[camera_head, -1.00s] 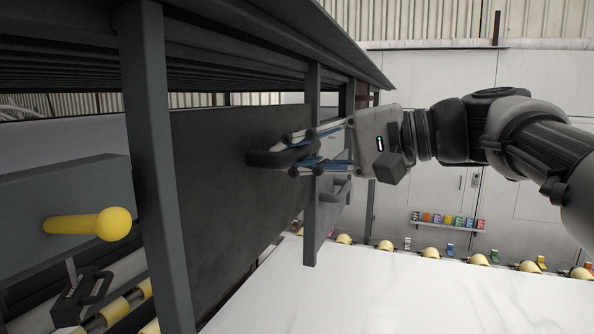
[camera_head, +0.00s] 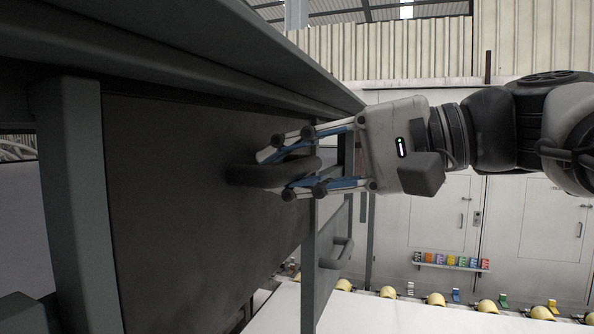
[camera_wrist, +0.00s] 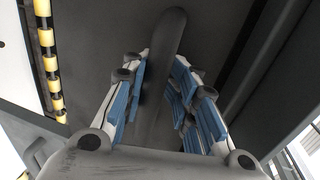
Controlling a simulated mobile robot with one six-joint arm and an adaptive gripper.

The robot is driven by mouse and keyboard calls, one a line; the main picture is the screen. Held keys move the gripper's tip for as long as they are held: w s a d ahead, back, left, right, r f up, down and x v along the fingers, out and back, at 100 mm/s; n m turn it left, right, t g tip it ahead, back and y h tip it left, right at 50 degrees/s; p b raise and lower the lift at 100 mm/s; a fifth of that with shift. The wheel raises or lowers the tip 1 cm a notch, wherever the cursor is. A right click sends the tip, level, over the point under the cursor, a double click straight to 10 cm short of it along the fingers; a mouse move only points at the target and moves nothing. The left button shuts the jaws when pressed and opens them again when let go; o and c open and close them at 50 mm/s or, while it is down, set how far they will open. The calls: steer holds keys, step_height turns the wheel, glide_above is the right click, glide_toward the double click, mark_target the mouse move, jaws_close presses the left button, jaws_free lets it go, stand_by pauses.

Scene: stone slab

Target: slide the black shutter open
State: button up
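The black shutter (camera_head: 185,220) is a dark upright panel set in a grey frame. Its bar handle (camera_head: 245,175) sticks out near the panel's right side. My gripper (camera_head: 278,175) reaches in from the right, one finger above the handle and one below. In the wrist view the handle (camera_wrist: 168,50) runs between the blue-padded fingers (camera_wrist: 163,82), and the shutter face (camera_wrist: 105,30) lies behind it. The fingers are spread around the handle, with a gap visible on at least one side. Contact at the far side of the handle is hidden.
A grey post (camera_head: 80,200) stands left of the shutter and another post (camera_head: 311,265) right of it. A second handle (camera_head: 338,255) sits beyond. The pale slab (camera_head: 390,315) at lower right is clear.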

steer(key=o, duration=0.4)
steer(key=shift+s+d, duration=0.15)
steer(key=shift+d, duration=0.2)
steer(key=shift+a, duration=0.1)
steer(key=v, duration=1.1)
steer(key=shift+d, duration=0.4)
steer(key=shift+s, duration=0.1)
